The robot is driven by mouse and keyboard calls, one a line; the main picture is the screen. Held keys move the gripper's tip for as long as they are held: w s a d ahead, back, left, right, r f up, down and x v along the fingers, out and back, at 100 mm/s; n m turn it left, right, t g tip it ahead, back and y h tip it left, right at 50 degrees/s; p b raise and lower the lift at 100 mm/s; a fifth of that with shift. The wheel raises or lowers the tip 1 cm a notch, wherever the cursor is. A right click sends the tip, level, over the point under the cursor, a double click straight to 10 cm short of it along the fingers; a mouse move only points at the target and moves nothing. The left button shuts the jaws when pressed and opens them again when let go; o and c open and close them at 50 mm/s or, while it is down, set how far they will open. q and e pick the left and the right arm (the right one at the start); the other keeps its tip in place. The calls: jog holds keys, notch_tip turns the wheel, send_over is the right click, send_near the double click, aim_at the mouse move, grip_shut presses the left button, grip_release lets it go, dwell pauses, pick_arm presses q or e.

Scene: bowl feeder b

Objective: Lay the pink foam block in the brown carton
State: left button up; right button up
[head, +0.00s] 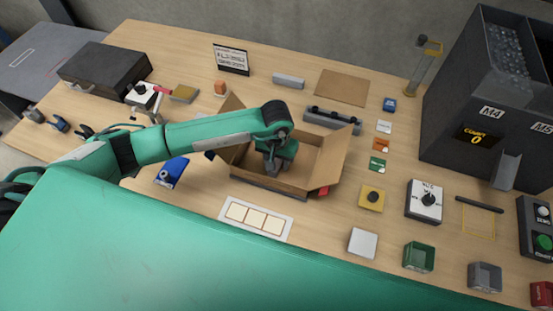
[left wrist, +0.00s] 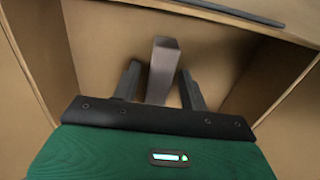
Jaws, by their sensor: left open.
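The brown carton (head: 318,160) stands open with its flaps out in the middle of the table. My left gripper (head: 271,168) reaches down into it. In the left wrist view the carton's inner walls (left wrist: 225,45) surround the gripper (left wrist: 160,90). Its two fingers are apart, one on each side of a dull greyish-pink block (left wrist: 163,62), probably the pink foam block. The block looks to be inside the carton; I cannot tell whether a finger touches it. In the head view the block is hidden by the gripper and arm. My right gripper is out of view.
A blue box (head: 172,172) and a white card with square pads (head: 255,217) lie near the carton. A dark rail (head: 332,120) stands behind it. A yellow button box (head: 371,198) and a dial box (head: 425,202) are to the right. A tall dark feeder (head: 470,120) fills the right.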

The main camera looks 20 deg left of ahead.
aim_at(277, 160)
pick_arm(q)
jog(key=shift+r+p, duration=0.25)
jog(key=shift+p, duration=0.05)
notch_tip(277, 160, up, 12)
jog(key=b, duration=0.4)
jog(key=shift+f, duration=0.15)
